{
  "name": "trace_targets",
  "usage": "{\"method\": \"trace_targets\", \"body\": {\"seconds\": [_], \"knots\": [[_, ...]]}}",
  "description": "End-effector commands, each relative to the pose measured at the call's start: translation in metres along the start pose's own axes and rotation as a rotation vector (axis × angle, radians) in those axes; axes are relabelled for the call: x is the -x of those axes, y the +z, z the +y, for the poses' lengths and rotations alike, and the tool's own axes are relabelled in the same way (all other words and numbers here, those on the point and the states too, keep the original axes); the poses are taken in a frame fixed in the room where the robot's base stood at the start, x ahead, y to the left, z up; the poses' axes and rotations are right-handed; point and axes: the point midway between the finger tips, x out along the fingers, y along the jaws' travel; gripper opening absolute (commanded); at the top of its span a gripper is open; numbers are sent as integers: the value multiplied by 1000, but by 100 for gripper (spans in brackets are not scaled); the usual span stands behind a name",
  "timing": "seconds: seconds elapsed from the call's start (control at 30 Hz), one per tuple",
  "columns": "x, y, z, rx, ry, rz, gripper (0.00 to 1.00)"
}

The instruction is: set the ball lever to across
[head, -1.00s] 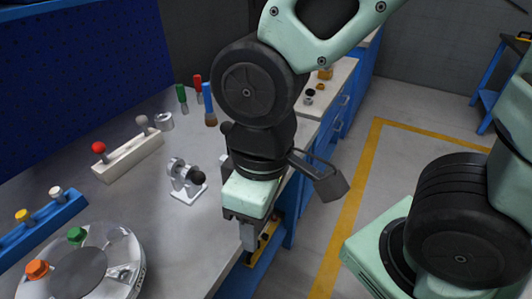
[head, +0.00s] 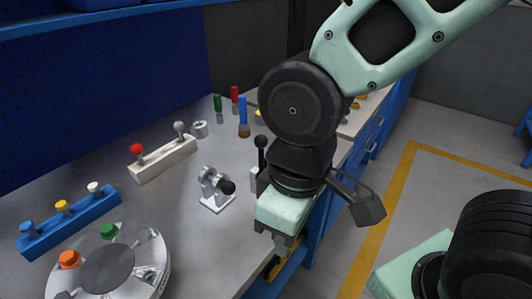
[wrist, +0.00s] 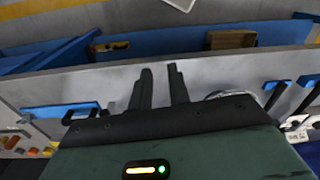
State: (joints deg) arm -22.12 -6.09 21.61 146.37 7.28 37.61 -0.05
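A black ball-topped lever (head: 261,142) stands upright on the bench, just behind my wrist; its lower part and base are mostly hidden by my arm. A silver bracket (head: 213,188) with a black ball (head: 228,187) on its side stands to its left on a white plate. I cannot tell which of the two is the ball lever. My gripper (head: 283,246) is in front and to the right of both, over the bench's front edge, touching neither. In the wrist view its fingers (wrist: 160,68) are apart with nothing between them.
A white block (head: 165,160) carries red and grey ball knobs. A blue rack (head: 70,222) holds several pegs. A round silver shell (head: 150,275) with orange and green knobs sits at the lower left. Coloured-handled tools (head: 243,115) stand behind.

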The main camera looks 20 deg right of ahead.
Motion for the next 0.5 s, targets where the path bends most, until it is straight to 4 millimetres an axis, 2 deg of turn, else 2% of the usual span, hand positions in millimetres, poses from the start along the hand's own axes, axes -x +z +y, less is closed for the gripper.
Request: {"method": "trace_targets", "body": {"seconds": [0.03, 0.07, 0.27, 0.5], "knots": [[3, -4, 3, -7, -2, -4, 4], [5, -7, 5, -11, -4, -8, 0], [24, -43, 35, -61, -36, -43, 0], [45, -90, 102, -139, -119, -68, 0]]}}
